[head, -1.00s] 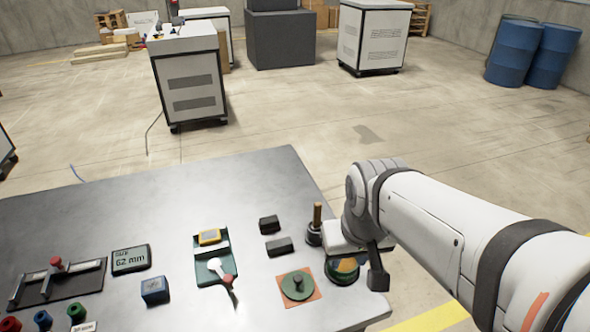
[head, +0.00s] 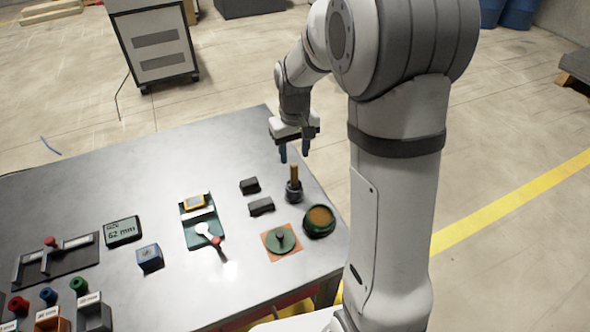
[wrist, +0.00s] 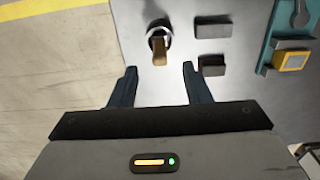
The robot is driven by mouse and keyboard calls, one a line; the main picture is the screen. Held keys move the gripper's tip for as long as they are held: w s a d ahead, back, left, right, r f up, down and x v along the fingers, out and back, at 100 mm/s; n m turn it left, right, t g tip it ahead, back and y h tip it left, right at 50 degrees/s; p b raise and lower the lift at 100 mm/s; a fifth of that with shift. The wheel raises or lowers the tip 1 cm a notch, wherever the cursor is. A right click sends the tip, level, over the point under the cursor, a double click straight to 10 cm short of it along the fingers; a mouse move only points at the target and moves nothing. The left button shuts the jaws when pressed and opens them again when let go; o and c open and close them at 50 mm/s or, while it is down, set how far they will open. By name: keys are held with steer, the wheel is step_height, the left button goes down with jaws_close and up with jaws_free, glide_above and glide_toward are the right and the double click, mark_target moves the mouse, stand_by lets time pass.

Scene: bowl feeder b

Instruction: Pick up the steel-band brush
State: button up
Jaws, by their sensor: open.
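The steel-band brush (head: 294,188) stands upright near the right edge of the grey table, its wooden handle pointing up and its base dark. In the wrist view the brush (wrist: 159,48) shows a pale metal ring around the handle, just beyond and between the fingertips. My gripper (head: 294,153) is open and empty, its fingers pointing down, and appears just above the handle top in the head view. In the wrist view the gripper (wrist: 159,70) has clear space between its two dark fingers. The exact height gap cannot be told.
A round green pot (head: 319,221) and an orange square with a green knobbed disc (head: 281,240) lie near the brush. Two dark blocks (head: 250,186) (head: 261,206) are to its left. A teal tray (head: 203,228) stands farther left. The table's back right corner is bare.

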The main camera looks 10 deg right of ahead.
mark_target(294, 164)
steer(key=f, duration=0.2)
steer(key=f+p, duration=0.1)
steer(key=f, duration=0.5)
steer(key=shift+w, duration=0.35)
steer(key=shift+c, duration=0.5)
jaws_close()
